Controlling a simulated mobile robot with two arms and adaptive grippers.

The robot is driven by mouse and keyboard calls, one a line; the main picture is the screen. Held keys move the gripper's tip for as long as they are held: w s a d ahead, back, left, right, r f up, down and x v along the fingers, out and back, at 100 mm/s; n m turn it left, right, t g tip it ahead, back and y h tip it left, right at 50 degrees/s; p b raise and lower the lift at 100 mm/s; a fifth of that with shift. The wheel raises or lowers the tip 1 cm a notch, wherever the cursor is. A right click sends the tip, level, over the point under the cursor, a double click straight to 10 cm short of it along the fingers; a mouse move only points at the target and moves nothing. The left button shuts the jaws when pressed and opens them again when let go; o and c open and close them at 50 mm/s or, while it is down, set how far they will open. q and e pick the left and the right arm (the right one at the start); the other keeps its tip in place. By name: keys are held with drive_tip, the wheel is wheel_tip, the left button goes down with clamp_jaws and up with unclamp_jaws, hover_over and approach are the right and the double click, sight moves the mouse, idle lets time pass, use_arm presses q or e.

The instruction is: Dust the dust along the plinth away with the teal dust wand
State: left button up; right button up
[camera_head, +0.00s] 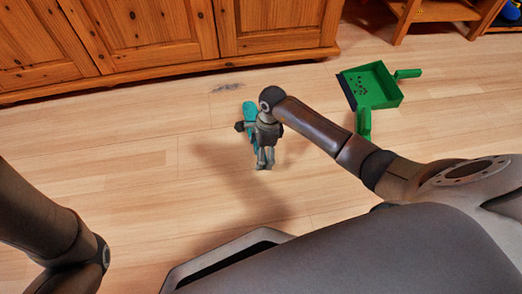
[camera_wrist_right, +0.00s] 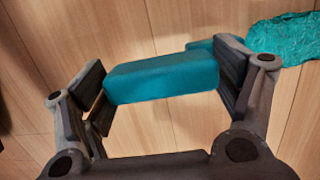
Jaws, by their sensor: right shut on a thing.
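My right gripper (camera_head: 264,158) is shut on the teal dust wand (camera_head: 249,110) above the floor in the head view. In the right wrist view, the blocky teal handle (camera_wrist_right: 160,78) lies between the fingers, and the crinkled teal head (camera_wrist_right: 285,38) shows at the upper right. A thin grey streak of dust (camera_head: 228,87) lies on the floor along the plinth (camera_head: 180,73) of the wooden cabinet. The wand's head is apart from it, on the near side. My left arm shows at the lower left, but its gripper is out of view.
A green dustpan (camera_head: 385,96) with dark specks in it lies on the floor to the right of the dust. A wooden shelf unit (camera_head: 430,12) stands at the upper right. The cabinet (camera_head: 150,40) closes off the back. The floor left of the gripper is clear.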

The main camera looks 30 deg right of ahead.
drive_tip(key=w+b, duration=0.2)
drive_tip(key=w+d+b, duration=0.1)
drive_tip(key=w+b, duration=0.1)
drive_tip(key=w, duration=0.1)
drive_tip(key=w+d+b, duration=0.1)
drive_tip(key=w+b, duration=0.1)
drive_tip(key=w, duration=0.1)
drive_tip(key=shift+d+f, duration=0.1)
drive_tip(key=shift+f, duration=0.15)
drive_tip(key=w, duration=0.2)
drive_tip(key=w+d+b, duration=0.1)
drive_tip(key=shift+w+r, duration=0.25)
drive_tip(key=shift+w, duration=0.1)
drive_tip(key=shift+w+d, duration=0.3)
drive_tip(key=shift+w, duration=0.6)
drive_tip(key=shift+f, duration=0.35)
